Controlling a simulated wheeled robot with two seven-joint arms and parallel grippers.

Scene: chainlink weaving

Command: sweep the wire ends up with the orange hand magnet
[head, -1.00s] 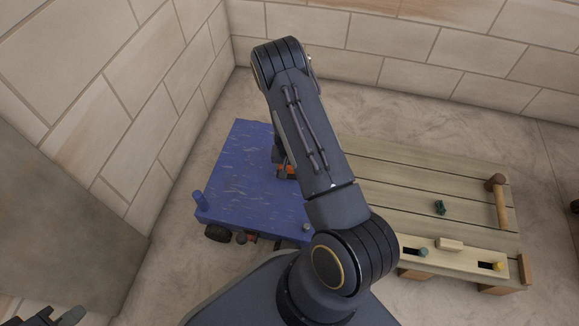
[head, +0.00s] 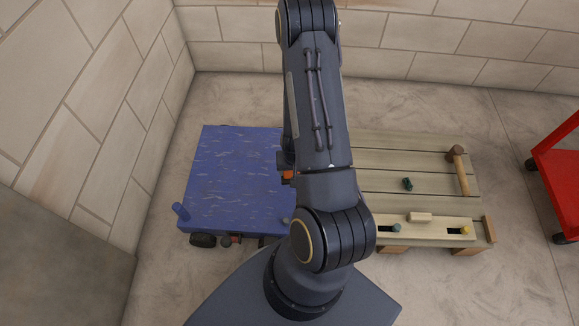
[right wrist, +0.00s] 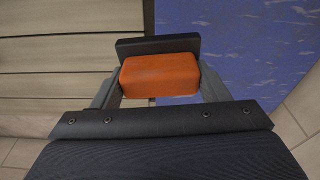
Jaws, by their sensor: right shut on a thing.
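The orange hand magnet (right wrist: 160,75) is a block held in the jaws of my right gripper (right wrist: 160,80), in the middle of the right wrist view. In the head view only a small orange part of it (head: 289,175) shows beside my arm, above the right edge of the blue platform cart (head: 215,150). The cart's top (right wrist: 235,30) bears many short pale marks. I cannot tell whether these are wire ends or scuffs. My arm hides the cart's right edge and most of the right gripper in the head view. My left gripper is out of view.
A slatted wooden bench (head: 380,160) stands to the right of the cart. It holds a mallet (head: 460,172), a small dark green object (head: 407,184) and a slotted wooden strip (head: 420,229). A red cart (head: 560,165) stands at the far right. Walls lie behind and left.

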